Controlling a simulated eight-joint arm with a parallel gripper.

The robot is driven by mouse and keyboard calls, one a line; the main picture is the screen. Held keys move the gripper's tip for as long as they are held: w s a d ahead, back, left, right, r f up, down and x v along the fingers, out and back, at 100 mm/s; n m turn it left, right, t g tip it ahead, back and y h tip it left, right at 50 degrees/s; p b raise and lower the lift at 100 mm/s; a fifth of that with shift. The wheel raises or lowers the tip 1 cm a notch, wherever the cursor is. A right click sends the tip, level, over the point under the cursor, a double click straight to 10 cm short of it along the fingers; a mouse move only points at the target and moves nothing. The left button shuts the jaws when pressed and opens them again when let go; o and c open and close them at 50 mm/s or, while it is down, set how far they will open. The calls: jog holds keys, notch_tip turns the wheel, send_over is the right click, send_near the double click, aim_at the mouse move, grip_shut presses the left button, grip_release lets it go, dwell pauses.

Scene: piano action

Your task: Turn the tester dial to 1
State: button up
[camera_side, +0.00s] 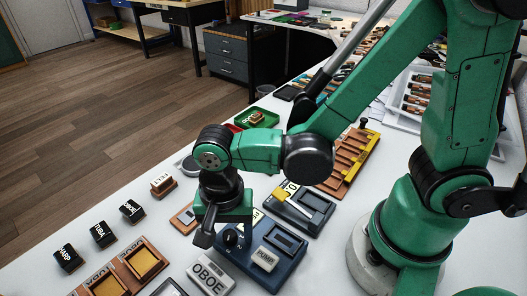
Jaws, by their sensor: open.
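A dark blue tester box (285,266) stands on the white table, with a recessed slot and a block lettered PUMP (264,257). A round black dial (231,239) sits at its left end; its setting is too small to read. My gripper (214,236) points down at the left end of the tester, beside or over the dial. One dark finger hangs just left of the dial. The jaws are open and hold nothing that I can see. I cannot tell whether a finger touches the dial, which my gripper partly hides.
A grey OBOE block (209,277) lies just in front of the tester. A dark tray with a yellow piece (283,195) is behind it. Several black lettered blocks (103,235) line the left, above wooden trays (140,262). A wooden rack (349,160) stands behind.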

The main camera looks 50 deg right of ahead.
jog(key=shift+c, duration=0.2)
grip_shut()
jog(key=shift+n, duration=0.3)
jog(key=n, duration=0.4)
jog(key=shift+n, duration=0.4)
jog(key=n, duration=1.2)
jog(key=shift+n, duration=0.4)
jog(key=n, duration=0.5)
jog(key=shift+n, duration=0.3)
